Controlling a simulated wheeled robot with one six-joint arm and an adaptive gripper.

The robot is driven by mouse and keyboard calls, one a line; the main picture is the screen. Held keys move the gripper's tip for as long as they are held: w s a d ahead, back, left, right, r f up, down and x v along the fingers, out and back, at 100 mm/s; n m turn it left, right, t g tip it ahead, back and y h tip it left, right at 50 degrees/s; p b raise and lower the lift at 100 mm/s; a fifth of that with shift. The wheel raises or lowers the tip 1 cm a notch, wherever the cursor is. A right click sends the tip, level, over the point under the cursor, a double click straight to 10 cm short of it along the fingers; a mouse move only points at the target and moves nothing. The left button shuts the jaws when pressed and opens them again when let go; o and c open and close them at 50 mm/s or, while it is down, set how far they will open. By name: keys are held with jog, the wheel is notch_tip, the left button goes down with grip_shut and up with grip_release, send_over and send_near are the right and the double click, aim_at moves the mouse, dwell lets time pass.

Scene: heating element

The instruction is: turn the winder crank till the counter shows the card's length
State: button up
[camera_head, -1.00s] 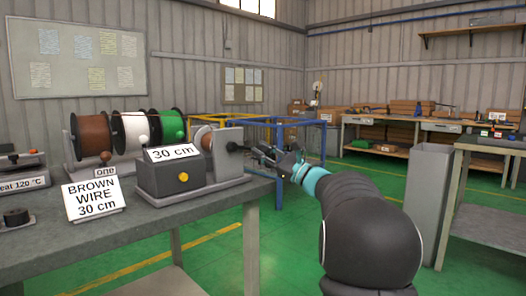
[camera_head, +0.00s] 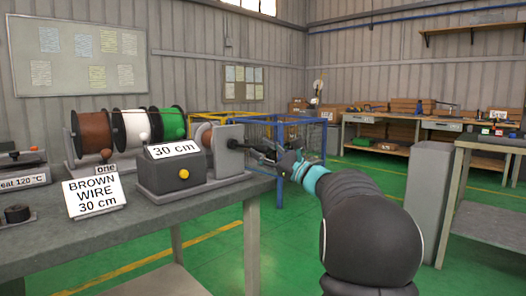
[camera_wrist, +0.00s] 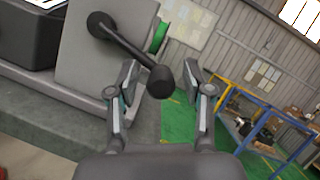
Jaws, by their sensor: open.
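The winder (camera_head: 228,165) stands at the bench's right end. Its dark crank (camera_head: 236,144) is on the right side and points toward my gripper. The counter (camera_head: 172,149) reads "30 cm" on a dark box with a yellow button. The card (camera_head: 93,195) reads "BROWN WIRE 30 cm". My gripper (camera_head: 262,154) is beside the crank, past the bench edge. In the wrist view my gripper (camera_wrist: 160,75) is open, its fingers on either side of the crank's dark knob (camera_wrist: 161,83). A gap shows on both sides of the knob; contact cannot be told.
Brown (camera_head: 93,134), white (camera_head: 131,132) and green (camera_head: 168,124) wire spools stand behind the card on the bench (camera_head: 150,235). A heating unit (camera_head: 22,168) is at the far left. A grey bin (camera_head: 428,195) stands right of my arm; green floor is open between.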

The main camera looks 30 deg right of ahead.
jog(key=shift+s+d, duration=0.1)
jog(key=v, duration=1.1)
jog(key=shift+s+f, duration=0.2)
jog(key=shift+s, duration=0.15)
jog(key=shift+d, duration=0.15)
